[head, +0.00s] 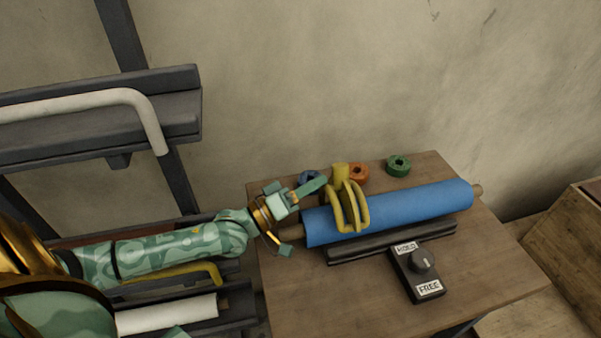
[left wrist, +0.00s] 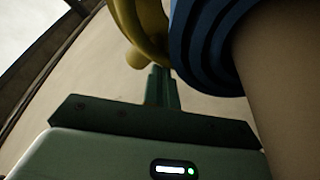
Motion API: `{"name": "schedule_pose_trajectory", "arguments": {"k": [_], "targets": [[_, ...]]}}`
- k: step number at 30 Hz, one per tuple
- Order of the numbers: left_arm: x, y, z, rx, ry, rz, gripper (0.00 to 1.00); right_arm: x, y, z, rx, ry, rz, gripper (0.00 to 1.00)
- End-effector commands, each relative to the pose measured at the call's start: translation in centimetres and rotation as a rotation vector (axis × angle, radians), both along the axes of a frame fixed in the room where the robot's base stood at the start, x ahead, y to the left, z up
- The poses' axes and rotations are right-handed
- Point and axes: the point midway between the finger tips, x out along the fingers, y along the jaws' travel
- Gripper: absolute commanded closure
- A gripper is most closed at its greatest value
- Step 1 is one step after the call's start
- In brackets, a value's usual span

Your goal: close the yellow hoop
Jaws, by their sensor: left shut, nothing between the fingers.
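The yellow hoop (head: 348,205) sits over the left part of the blue sheet roll (head: 415,206), with a block-like yellow part standing up behind it. I cannot tell whether its ends meet. In the left wrist view the yellow hoop (left wrist: 146,25) is at the top, beside the layered end of the blue roll (left wrist: 205,45). My left gripper (head: 321,184) is shut and empty, its tips just left of the hoop's upper part. The left gripper's fingers (left wrist: 162,85) also show shut in the wrist view; I cannot tell whether they touch the hoop. My right gripper is out of view.
The roll rests over a black cradle (head: 345,254) on a wooden table (head: 300,300). A HOLD/FREE knob box (head: 424,262) is in front. Blue (head: 308,177), orange (head: 359,172) and green (head: 398,165) rings lie behind. A dark rack (head: 180,125) stands left.

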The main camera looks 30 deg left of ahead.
Motion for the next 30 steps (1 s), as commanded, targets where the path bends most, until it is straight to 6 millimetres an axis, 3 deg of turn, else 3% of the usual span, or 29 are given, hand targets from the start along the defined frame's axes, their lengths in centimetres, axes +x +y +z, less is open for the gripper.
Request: {"name": "schedule_pose_trajectory", "arguments": {"k": [26, 30], "targets": [[-0.7, -0.7, -0.2, -0.006, 0.005, 0.001, 1.0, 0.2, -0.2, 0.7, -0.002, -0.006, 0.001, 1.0], [-0.7, -0.7, 0.7, -0.006, 0.004, 0.001, 1.0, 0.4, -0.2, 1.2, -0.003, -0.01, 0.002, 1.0]]}}
